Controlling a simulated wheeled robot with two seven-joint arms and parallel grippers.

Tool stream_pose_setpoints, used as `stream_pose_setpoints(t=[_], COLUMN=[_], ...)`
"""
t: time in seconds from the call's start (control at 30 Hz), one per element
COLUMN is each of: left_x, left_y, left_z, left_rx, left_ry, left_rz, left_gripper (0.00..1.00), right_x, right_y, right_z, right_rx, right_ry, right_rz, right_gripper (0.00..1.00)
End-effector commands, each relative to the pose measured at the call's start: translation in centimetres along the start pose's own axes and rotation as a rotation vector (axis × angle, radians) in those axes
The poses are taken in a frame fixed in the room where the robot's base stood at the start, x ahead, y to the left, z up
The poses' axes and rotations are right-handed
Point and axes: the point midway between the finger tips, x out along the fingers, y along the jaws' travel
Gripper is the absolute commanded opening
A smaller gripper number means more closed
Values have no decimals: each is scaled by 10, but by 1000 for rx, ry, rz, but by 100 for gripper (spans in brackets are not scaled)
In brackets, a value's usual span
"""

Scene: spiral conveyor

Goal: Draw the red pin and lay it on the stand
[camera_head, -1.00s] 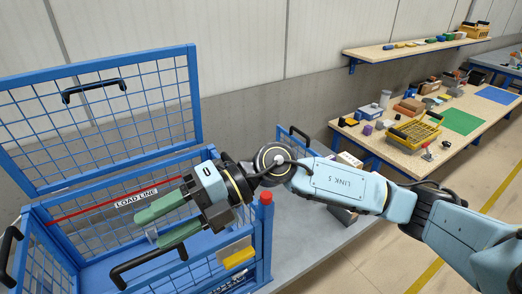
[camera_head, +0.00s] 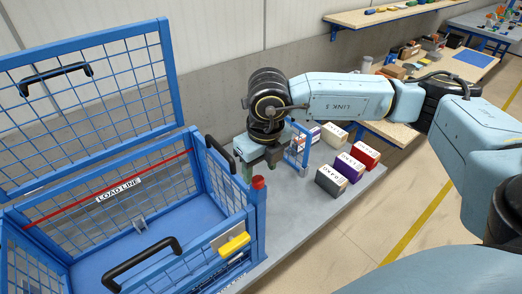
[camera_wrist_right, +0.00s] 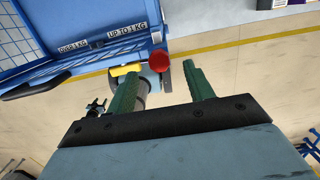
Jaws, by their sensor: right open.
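The red pin (camera_head: 258,182) has a round red head and stands at the top of the blue cage's right corner post (camera_head: 257,220). My right gripper (camera_head: 259,166) points down just above and behind the pin, with its green fingers partly hidden by its own body. In the right wrist view the open gripper (camera_wrist_right: 160,72) is empty, and the red pin (camera_wrist_right: 159,60) shows in the gap between the fingertips, seemingly beyond them. The grey-topped stand (camera_head: 318,215) lies to the right of the cage. My left gripper is not in view.
The cage (camera_head: 150,220) has a raised mesh lid (camera_head: 85,105), black handles (camera_head: 145,262) and a yellow block (camera_head: 233,246) near the post. Several labelled boxes (camera_head: 345,168) and a small blue frame (camera_head: 300,145) stand on the grey top. Its front strip is clear.

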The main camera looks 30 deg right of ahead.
Motion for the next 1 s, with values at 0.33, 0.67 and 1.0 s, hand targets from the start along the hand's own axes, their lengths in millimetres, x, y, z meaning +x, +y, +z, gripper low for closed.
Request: stream_pose_setpoints(t=[0.33,0.67,1.0], left_x=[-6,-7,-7], left_y=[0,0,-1], left_z=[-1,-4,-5], left_rx=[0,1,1], left_ry=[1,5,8], left_rz=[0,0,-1], left_gripper=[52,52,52], right_x=[59,74,74], right_y=[1,1,1], right_z=[0,0,0], right_rx=[-1,-2,-2], right_ry=[2,0,0], right_rz=[2,2,3], right_gripper=[52,52,29])
